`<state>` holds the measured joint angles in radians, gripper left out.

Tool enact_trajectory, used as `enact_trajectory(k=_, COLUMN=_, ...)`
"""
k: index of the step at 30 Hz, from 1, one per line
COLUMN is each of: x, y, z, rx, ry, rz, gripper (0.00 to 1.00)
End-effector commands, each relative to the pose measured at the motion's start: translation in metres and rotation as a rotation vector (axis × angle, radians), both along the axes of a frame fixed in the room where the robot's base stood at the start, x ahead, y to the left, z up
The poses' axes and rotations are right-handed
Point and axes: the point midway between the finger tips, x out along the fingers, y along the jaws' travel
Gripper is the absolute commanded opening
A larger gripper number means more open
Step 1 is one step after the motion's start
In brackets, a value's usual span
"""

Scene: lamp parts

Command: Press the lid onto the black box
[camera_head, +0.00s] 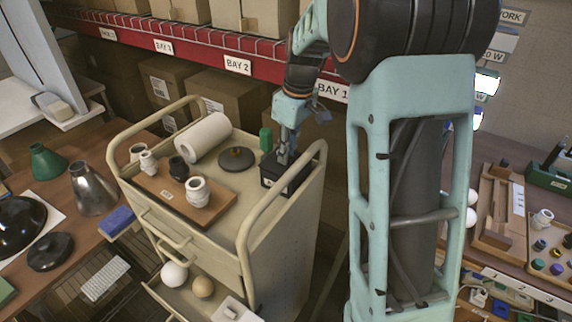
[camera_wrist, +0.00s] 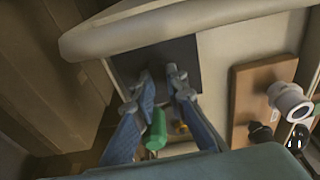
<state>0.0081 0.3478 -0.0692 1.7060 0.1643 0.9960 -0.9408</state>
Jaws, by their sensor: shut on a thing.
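The black box (camera_head: 291,187) stands at the right end of the cart top, beside the end rail. Its dark, flat, square lid (camera_wrist: 183,49) lies over it in the wrist view; I cannot tell whether any gap is left between them. My gripper (camera_head: 284,154) points down at the top of the box. In the wrist view its two blue fingers (camera_wrist: 163,76) are close together at the middle of the lid. They are shut on the lid, but the gripped part is mostly hidden between the fingertips.
The cart's curved rail (camera_head: 284,195) passes close by the box. A brown board (camera_head: 171,196) holds several white and black fittings. Red shelving runs behind.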

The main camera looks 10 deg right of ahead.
Motion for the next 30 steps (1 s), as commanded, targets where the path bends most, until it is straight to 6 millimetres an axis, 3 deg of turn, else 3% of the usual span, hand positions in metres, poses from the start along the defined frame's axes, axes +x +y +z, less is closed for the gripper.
enact_trajectory(k=30, x=-0.0002, y=-0.0002, z=-0.0078, rx=-0.001, ry=0.001, rz=0.000, gripper=0.00)
